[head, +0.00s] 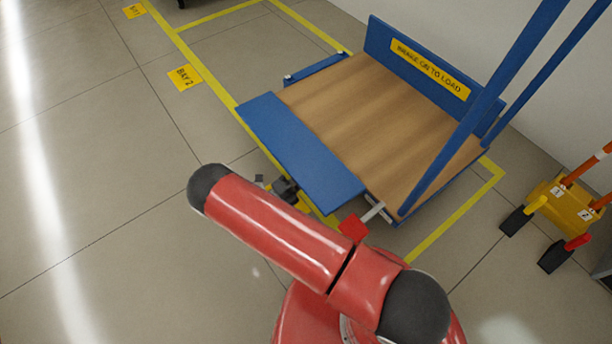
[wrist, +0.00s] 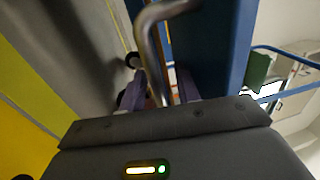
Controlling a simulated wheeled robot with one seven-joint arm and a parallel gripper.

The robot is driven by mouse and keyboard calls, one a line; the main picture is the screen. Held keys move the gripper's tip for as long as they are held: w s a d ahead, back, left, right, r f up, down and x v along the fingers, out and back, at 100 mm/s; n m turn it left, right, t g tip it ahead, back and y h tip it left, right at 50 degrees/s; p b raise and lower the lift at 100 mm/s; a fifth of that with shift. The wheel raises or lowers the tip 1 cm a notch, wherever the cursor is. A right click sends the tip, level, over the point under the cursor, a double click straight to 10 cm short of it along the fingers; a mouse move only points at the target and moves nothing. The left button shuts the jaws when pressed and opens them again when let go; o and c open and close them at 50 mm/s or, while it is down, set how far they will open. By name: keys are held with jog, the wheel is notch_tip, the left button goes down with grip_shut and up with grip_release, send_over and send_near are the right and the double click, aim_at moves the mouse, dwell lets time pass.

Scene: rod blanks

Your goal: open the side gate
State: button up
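A blue side panel (head: 300,150), which looks like the side gate, runs along the near-left side of a wood-decked cart (head: 390,110). In the wrist view the blue panel (wrist: 220,40) stands just right of a bent metal handle (wrist: 150,40). My gripper (wrist: 168,90) has its two fingers on either side of the handle's lower end. A thin gap shows between bar and right finger, so it looks open around the bar. In the head view the gripper (head: 285,188) is small beside the panel's outer edge, partly behind my red arm, and the handle is hidden.
A red-ended lever (head: 354,227) sticks out at the cart's near corner. A yellow sign (head: 430,68) on the end board reads "BRAKE ON TO LOAD". A yellow stand with tools (head: 565,205) is at the right.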

aim_at(305, 171)
jog(key=shift+c, duration=0.4)
grip_shut()
notch_tip(305, 171, up, 3)
jog(key=g+y+p, duration=0.1)
jog(key=y+p, duration=0.1)
jog(key=p, duration=0.1)
jog(key=shift+s+a+r+p, duration=0.1)
jog(key=shift+a+r+p, duration=0.05)
jog(key=shift+p, duration=0.2)
jog(key=shift+o, duration=0.4)
grip_release()
